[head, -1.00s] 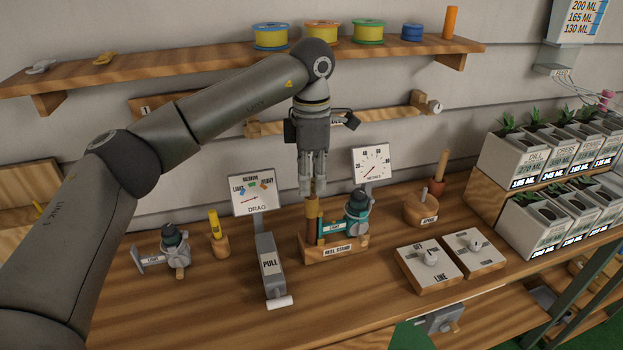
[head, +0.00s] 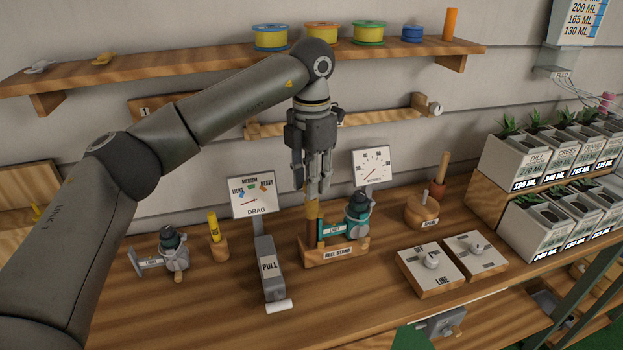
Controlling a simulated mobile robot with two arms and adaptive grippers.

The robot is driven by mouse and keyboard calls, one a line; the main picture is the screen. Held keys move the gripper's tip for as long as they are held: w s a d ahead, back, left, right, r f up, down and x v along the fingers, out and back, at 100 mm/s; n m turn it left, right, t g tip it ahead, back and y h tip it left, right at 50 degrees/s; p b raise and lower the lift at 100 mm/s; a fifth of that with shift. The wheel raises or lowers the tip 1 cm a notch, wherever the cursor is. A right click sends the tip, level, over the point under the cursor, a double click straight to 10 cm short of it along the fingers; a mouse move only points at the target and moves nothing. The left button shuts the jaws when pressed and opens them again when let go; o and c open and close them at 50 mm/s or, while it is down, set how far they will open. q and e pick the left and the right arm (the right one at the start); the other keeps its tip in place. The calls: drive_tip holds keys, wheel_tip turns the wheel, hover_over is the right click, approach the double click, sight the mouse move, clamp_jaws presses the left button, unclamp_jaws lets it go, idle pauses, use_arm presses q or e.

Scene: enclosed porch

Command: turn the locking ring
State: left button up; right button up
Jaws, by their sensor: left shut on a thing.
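The reel stand (head: 335,252) is a wooden block on the bench, with a teal and grey reel (head: 357,222) on its right side. A brown upright post with a tan ring-like top, which looks like the locking ring (head: 312,208), rises at its left end. My left gripper (head: 313,196) points straight down over this post, its fingertips shut around the top of the ring. The fingers hide the upper end of the post. My right gripper is not in view.
A drag gauge (head: 253,196) with a grey PULL block (head: 268,268) stands to the left of the stand. A second dial (head: 372,166) stands behind it. Another reel (head: 172,250) sits at left, switch boxes (head: 431,268) at right. The bench front left is clear.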

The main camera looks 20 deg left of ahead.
use_arm(q)
drive_tip(key=shift+r, duration=0.1)
drive_tip(key=o, duration=1)
drive_tip(key=shift+o, duration=0.2)
wheel_tip(320, 180, up, 12)
